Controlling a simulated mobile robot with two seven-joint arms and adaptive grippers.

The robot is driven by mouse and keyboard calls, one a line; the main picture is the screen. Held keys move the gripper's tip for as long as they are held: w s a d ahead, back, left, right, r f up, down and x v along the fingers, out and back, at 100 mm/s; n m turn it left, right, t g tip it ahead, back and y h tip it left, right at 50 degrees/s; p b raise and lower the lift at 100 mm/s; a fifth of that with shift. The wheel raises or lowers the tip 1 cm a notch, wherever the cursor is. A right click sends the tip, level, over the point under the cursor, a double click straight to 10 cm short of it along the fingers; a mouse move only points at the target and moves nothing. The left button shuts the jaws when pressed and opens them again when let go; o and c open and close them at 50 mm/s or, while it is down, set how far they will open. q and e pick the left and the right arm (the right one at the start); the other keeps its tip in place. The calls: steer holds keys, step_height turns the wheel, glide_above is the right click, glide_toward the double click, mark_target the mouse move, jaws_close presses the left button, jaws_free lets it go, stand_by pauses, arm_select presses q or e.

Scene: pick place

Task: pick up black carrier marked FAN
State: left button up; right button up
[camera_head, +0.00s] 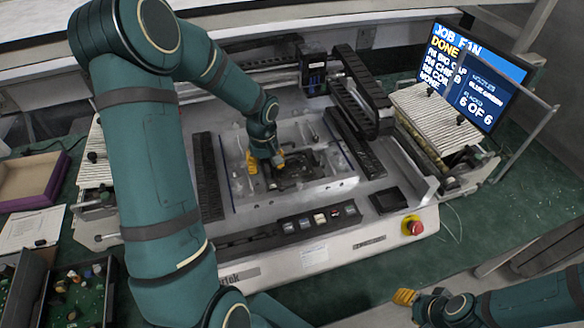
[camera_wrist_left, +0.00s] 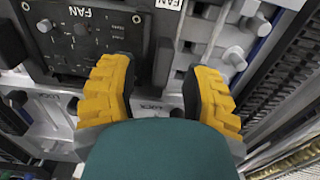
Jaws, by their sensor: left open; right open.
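The black carrier marked FAN (camera_wrist_left: 85,35) is at the upper left of the left wrist view, with round knobs and white print on its face. In the head view it appears as a dark part (camera_head: 297,172) in the machine's middle bay, partly hidden by my left gripper. My left gripper (camera_head: 265,161) is open just above the bay. In the left wrist view its yellow fingers (camera_wrist_left: 158,85) are spread, with the carrier's right end near the gap between them. I cannot tell whether they touch it. My right gripper (camera_head: 405,297) is open at the lower right, away from the machine.
A monitor (camera_head: 475,77) stands at the back right. Black rails (camera_head: 355,95) flank the bay. A red stop button (camera_head: 412,225) is on the machine's front right. A purple-edged tray (camera_head: 30,182) and a bin of boards (camera_head: 80,292) lie at the left. Green bench shows at the front right.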

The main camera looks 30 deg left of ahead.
arm_select(q)
steer(key=shift+o, duration=0.2)
steer(key=shift+f, duration=0.1)
jaws_close()
